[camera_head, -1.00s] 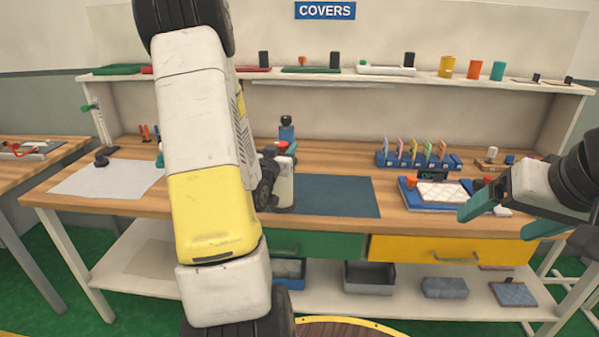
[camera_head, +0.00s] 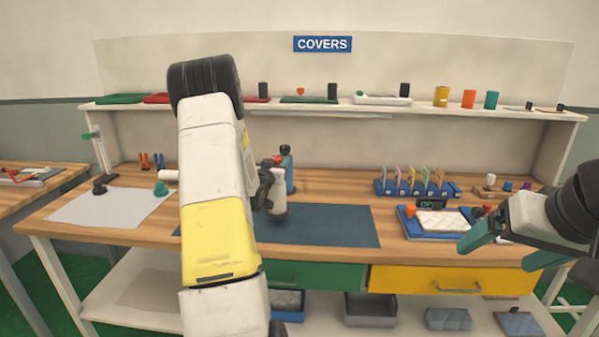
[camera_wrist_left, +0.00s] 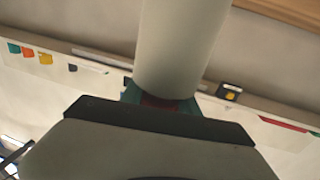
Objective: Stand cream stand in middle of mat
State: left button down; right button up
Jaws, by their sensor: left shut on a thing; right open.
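The cream stand (camera_head: 279,204) is a pale cylinder. My right gripper (camera_head: 506,249) is open and empty, by the front right of the table.
A blue rack (camera_head: 415,188) and a blue tray (camera_head: 408,226) are to the right. A light grey sheet (camera_head: 105,208) lies left. The mat's middle and right are clear.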

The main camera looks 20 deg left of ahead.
pick_arm(q)
jog(key=shift+w+a+r, duration=0.1)
jog(key=shift+w, duration=0.2)
jog(key=shift+f, duration=1.85)
jog(key=c, duration=0.9)
grip_release()
jog(key=shift+f, duration=0.15)
